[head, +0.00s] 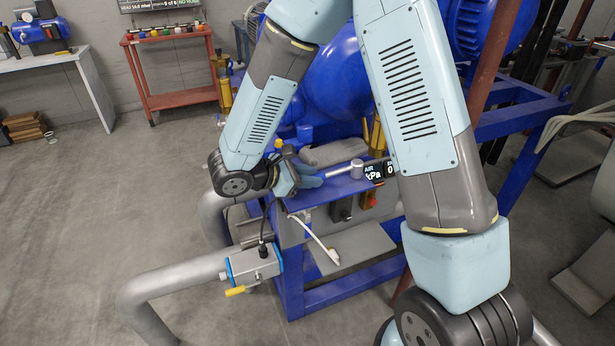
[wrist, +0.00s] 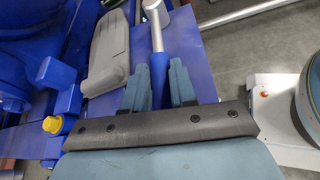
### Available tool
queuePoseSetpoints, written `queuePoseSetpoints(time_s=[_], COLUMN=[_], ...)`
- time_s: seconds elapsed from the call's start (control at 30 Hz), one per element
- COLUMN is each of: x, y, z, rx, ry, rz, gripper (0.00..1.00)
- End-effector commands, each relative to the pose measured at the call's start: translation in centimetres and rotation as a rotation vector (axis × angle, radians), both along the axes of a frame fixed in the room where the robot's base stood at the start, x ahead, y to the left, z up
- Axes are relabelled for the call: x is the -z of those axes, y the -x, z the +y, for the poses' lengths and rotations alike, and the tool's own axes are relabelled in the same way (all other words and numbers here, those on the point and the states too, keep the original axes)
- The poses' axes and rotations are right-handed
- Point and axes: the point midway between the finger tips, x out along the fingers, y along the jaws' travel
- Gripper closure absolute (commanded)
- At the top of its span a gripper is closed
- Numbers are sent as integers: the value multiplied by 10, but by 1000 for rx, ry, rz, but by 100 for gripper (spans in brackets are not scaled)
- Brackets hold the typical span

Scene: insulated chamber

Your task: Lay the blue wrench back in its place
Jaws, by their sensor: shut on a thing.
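The blue wrench (wrist: 157,62) has a blue handle, a silver shaft and a short cylindrical silver head. My gripper (wrist: 160,84) is shut on its handle, one blue-grey finger on each side, with the head pointing away. In the head view the wrench's silver shaft (head: 339,172) and head extend right from my gripper (head: 302,178), over the blue shelf (head: 325,193) of the machine stand. The wrench lies low over the shelf; I cannot tell whether it touches. The fingers hide part of the handle. I cannot make out a marked place for the wrench.
A grey moulded object (wrist: 108,50) lies on the shelf, left of the wrench; it also shows in the head view (head: 335,152). A small pressure display (head: 374,173) stands close to the wrench head. A yellow-capped blue fitting (wrist: 53,124) is at left. Large pipes (head: 160,285) run below.

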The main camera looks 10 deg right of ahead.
Motion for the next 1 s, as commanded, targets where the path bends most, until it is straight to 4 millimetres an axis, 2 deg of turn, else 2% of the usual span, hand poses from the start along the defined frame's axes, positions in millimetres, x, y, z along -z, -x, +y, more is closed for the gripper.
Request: queuePoseSetpoints(time_s=[0.17,0.2,0.5,0.8,1.0], x=[3,3,3,2,-8], y=[0,0,0,1,9], z=[0,0,0,3,23], rx=[0,-1,-1,-2,-5], ry=[0,0,0,0,-2], rz=[1,0,0,0,-2], gripper=[100,72,44,44,44])
